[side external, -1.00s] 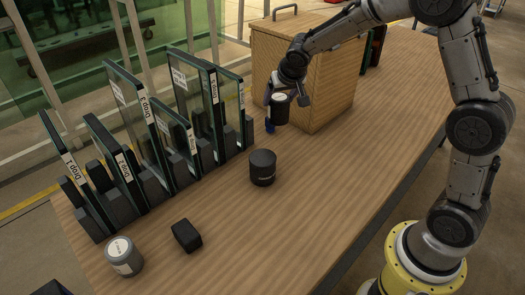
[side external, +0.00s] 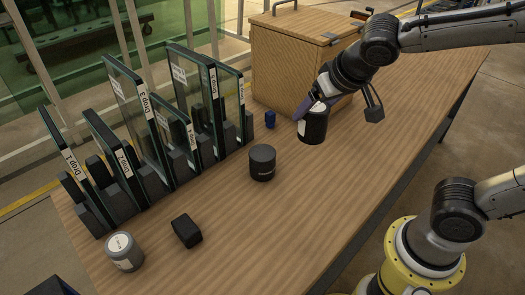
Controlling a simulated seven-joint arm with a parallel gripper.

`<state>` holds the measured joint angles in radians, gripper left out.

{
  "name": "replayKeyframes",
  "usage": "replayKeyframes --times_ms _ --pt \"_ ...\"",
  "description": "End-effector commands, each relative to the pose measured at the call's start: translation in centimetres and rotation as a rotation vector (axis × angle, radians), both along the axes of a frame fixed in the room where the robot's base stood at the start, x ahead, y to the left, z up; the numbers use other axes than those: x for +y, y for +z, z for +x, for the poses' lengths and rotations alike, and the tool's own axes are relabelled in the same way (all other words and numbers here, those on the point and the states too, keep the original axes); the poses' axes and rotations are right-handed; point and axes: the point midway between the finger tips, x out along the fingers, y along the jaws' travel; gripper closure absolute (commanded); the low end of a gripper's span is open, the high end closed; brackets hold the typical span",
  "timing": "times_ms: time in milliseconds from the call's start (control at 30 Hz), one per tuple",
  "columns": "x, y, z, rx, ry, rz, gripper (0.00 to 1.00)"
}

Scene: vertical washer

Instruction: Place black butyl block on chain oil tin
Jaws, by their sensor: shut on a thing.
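A small black block (side external: 187,230), which fits the butyl block, lies on the table at the lower left. My gripper (side external: 314,104) is shut on a black tin with a white label (side external: 314,126), right of centre. The tin is tilted slightly; I cannot tell whether its base touches the table. A second dark tin (side external: 262,164) stands upright mid-table. A grey tin with a white lid label (side external: 124,254) stands near the front left. The tin labels are too small to read, so I cannot tell which is the chain oil tin.
Upright glass panels with drop labels (side external: 147,108) stand in dark holders along the left table edge. A wooden box (side external: 280,65) stands at the back. A small blue object (side external: 270,119) stands in front of it.

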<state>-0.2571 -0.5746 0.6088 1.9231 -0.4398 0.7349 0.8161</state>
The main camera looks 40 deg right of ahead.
Motion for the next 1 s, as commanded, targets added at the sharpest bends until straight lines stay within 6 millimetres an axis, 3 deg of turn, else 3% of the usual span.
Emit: replayKeyframes --times_ms 167,467,600,733,1000 --pt "0.7 -0.2 1.7 0.002 0.018 -0.001 0.97" --pt "1.1 -3.2 8.3 0.001 0.016 -0.001 0.97" --pt "1.3 -5.6 10.6 0.003 0.016 -0.002 0.97" --pt "1.4 -7.3 12.1 0.0 0.017 -0.001 0.97" --pt "1.5 -9.1 13.7 -0.001 0.017 0.0 0.97"
